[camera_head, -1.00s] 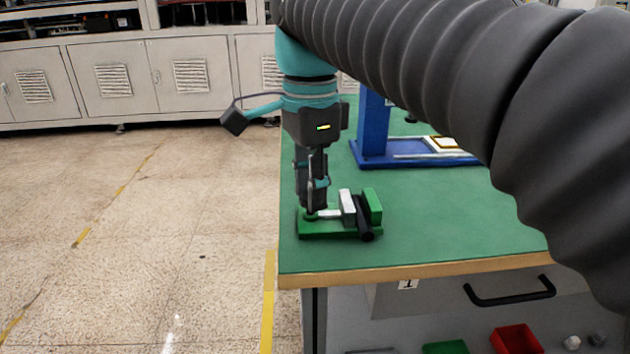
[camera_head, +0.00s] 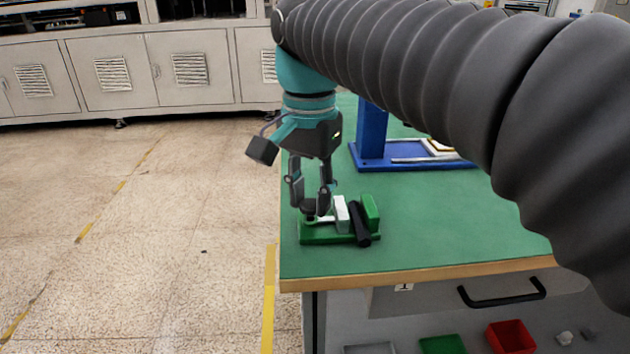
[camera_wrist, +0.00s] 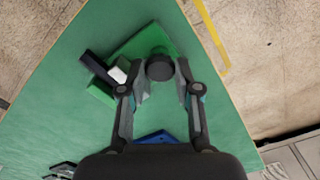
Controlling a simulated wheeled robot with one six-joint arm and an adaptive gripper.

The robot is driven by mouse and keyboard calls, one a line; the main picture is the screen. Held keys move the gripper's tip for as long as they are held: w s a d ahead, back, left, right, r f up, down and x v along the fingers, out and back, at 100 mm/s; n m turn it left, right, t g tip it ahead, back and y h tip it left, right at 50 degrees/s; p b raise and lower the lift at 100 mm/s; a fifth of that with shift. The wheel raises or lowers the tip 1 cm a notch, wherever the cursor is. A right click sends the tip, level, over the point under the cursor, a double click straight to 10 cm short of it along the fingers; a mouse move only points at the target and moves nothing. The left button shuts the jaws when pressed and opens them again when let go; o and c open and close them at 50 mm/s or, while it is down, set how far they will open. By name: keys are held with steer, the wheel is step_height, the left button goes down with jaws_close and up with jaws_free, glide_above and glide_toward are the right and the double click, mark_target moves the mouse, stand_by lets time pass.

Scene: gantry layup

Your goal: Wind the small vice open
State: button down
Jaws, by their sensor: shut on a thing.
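The small vice has a green base (camera_head: 325,238) on the bench near its left front corner. A pale sliding jaw (camera_head: 341,214) and a green end block (camera_head: 371,211) stand on it. A dark bar (camera_head: 359,224) lies between the two and shows in the wrist view (camera_wrist: 96,66). My gripper (camera_head: 312,206) points down over the left end of the vice. Its fingers are shut on a dark round knob (camera_wrist: 159,68), one on each side. The fingers partly hide the knob and screw in the head view.
The green bench top (camera_head: 420,222) is clear in front and to the right of the vice. A blue stand (camera_head: 371,140) is behind it. Red (camera_head: 511,337) and green (camera_head: 443,345) bins lie below the front edge. Open floor is to the left.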

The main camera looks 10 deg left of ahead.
mark_target(310, 203)
steer(key=n, duration=0.4)
steer(key=shift+n, duration=2.1)
steer(key=c, duration=0.8)
jaws_free()
steer(key=shift+r, duration=0.1)
step_height(310, 203, up, 12)
